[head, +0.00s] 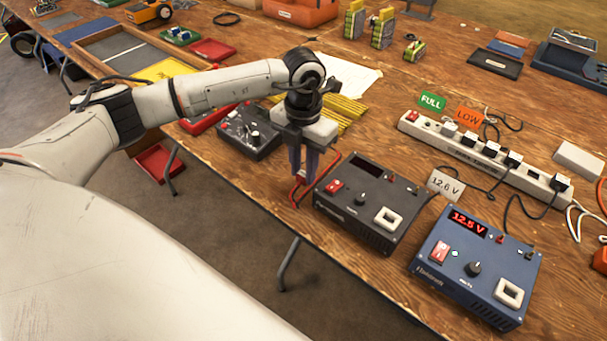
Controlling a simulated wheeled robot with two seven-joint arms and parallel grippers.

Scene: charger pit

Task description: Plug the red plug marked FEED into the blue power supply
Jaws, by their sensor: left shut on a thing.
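The blue power supply (440,276) stands at the front right of the table, with a lit red display, a red switch, a black knob and a white-framed socket (509,292). My left gripper (303,176) points down near the table's front edge, left of a black power supply (384,232). It is shut on a small red thing, which I take to be the red plug (299,182). The fingers hide most of it, and no FEED mark is readable. A red cable shows beside the fingers. The plug is apart from the blue supply. My right gripper is not in view.
The black supply, with a dark display and a similar white-framed socket, stands between my left gripper and the blue supply. A white power strip (477,157) lies behind both. A 12.6 V card (445,185) stands between the supplies.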

